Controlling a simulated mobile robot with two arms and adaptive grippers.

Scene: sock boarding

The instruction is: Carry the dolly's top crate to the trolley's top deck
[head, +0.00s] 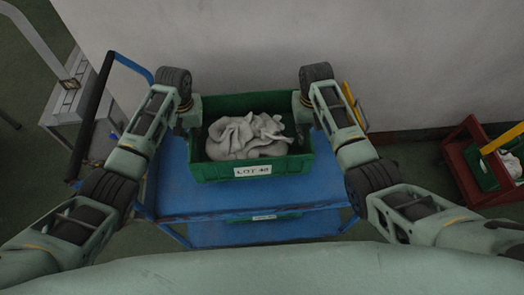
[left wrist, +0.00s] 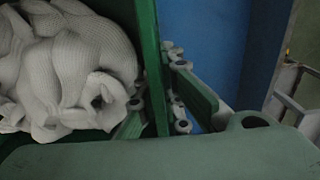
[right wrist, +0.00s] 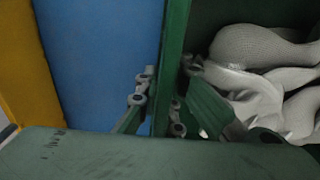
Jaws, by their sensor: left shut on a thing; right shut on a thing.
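A green crate (head: 207,173) labelled LOT 40 and filled with whitish socks (head: 247,136) is at or just above the blue top deck of the trolley (head: 170,190); I cannot tell whether it touches the deck. My left gripper (head: 192,127) is shut on the crate's left wall, which shows between its fingers in the left wrist view (left wrist: 152,70). My right gripper (head: 303,125) is shut on the right wall, which shows between its fingers in the right wrist view (right wrist: 172,70). The crate looks level.
A pale wall (head: 420,60) stands close behind the trolley. A red dolly (head: 462,165) with a green crate (head: 484,178) is at the far right. A grey cabinet (head: 65,118) is at the left. Part of another labelled green crate (head: 277,215) shows below the top deck.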

